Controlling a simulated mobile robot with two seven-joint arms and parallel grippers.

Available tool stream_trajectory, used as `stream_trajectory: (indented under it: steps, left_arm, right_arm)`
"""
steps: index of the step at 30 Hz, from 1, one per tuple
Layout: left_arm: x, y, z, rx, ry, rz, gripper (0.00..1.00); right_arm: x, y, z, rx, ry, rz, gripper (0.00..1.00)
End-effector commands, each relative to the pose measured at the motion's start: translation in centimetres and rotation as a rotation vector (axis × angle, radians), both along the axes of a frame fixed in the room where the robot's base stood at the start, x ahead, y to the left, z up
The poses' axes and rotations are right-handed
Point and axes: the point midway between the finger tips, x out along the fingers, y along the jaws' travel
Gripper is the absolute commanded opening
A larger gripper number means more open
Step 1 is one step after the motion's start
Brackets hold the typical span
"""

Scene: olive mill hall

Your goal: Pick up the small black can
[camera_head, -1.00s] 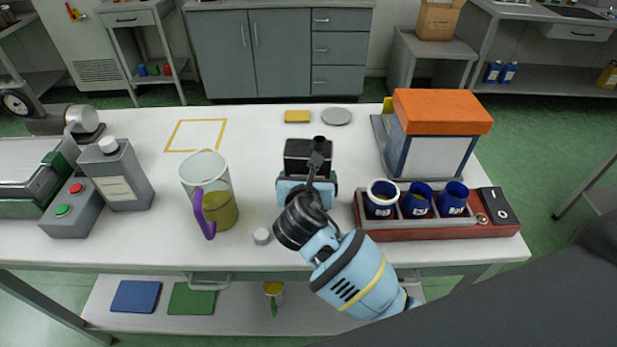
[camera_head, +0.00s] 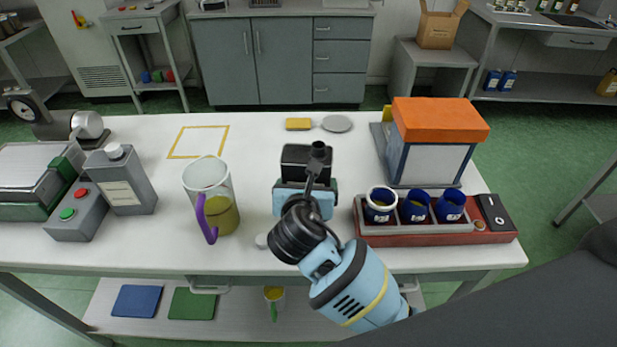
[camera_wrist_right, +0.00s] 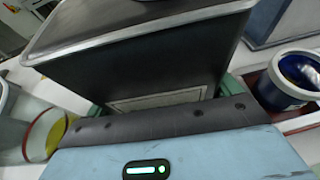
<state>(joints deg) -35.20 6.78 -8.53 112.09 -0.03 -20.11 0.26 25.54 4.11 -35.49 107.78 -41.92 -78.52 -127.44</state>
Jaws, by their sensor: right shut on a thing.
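The small black can (camera_head: 307,155) is box-shaped with a dark cap on top. It stands upright near the middle of the white table, or just above it; I cannot tell which. My right gripper (camera_head: 306,186) is shut on it from the front. In the right wrist view the black can (camera_wrist_right: 145,50) fills the middle, with a pale label low on its face, between the fingers of my right gripper (camera_wrist_right: 165,108). My arm hides the can's lower part in the head view. My left gripper is not in view.
A clear jug (camera_head: 212,190) with a purple handle and yellow-green liquid stands left of the can. A red tray (camera_head: 390,241) with blue cups is on the right, below an orange-topped box (camera_head: 440,120). A grey can (camera_head: 120,180) stands left. A yellow outlined square (camera_head: 198,142) is empty.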

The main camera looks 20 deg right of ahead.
Motion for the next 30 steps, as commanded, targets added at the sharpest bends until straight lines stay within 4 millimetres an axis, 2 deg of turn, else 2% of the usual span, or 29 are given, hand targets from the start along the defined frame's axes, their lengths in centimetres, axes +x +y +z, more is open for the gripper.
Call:
stream_trajectory:
  steps: [30]
  left_arm:
    - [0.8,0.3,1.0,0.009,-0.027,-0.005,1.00]
  right_arm:
    - [-8.6,3.3,1.1,0.001,-0.006,0.000,0.48]
